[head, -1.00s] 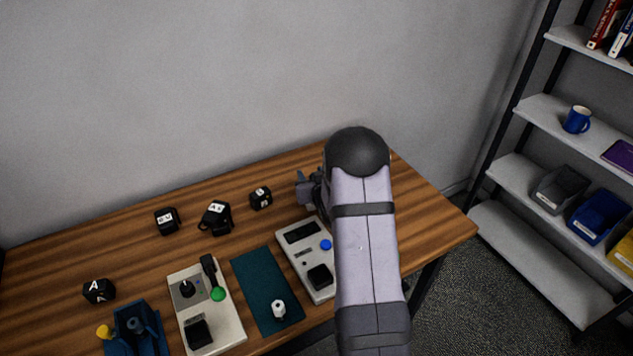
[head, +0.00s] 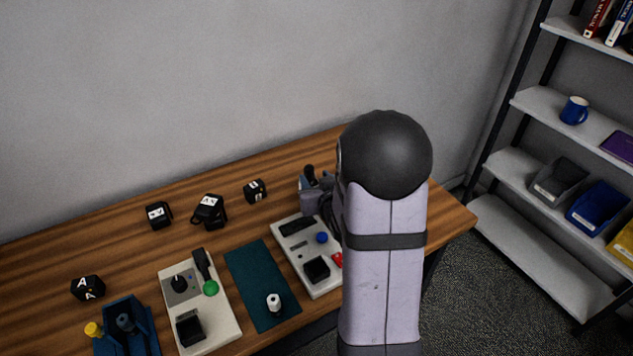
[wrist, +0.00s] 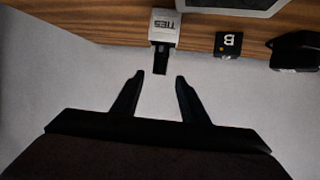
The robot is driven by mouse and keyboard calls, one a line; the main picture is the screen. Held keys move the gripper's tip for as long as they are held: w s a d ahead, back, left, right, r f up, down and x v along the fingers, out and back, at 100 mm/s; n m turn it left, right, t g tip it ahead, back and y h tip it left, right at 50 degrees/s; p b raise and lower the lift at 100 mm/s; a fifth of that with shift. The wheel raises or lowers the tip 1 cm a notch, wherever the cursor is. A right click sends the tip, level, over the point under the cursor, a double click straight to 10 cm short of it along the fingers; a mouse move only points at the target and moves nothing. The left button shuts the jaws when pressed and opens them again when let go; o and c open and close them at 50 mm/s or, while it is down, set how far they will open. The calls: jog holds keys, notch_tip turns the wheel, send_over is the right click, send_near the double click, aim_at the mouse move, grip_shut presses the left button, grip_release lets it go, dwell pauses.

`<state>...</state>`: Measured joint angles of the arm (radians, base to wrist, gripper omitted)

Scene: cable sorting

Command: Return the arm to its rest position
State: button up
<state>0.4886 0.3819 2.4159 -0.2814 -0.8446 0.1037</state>
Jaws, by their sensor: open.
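My arm fills the centre-right of the head view, its dark rounded joint in front of the table's right end. My gripper shows in the wrist view (wrist: 159,78), with its two dark fingers apart and nothing between them. Pale wall lies behind the fingers. In the head view the arm hides the gripper, so I cannot make out its fingers there. A grey box marked TIES (wrist: 165,25) is just beyond the fingertips in the wrist view, apart from them as seen, with a dark piece sticking out of it.
The wooden table (head: 120,232) holds black lettered blocks (head: 209,209), a left device panel (head: 218,318), a right device panel (head: 293,258), a teal mat (head: 252,280) and a blue holder (head: 143,338). A shelf rack (head: 515,240) stands at right.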

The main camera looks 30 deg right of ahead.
jog(key=shift+s+r, duration=0.1)
jog(key=shift+s, duration=0.05)
jog(key=shift+a, duration=0.1)
dwell(0.3)
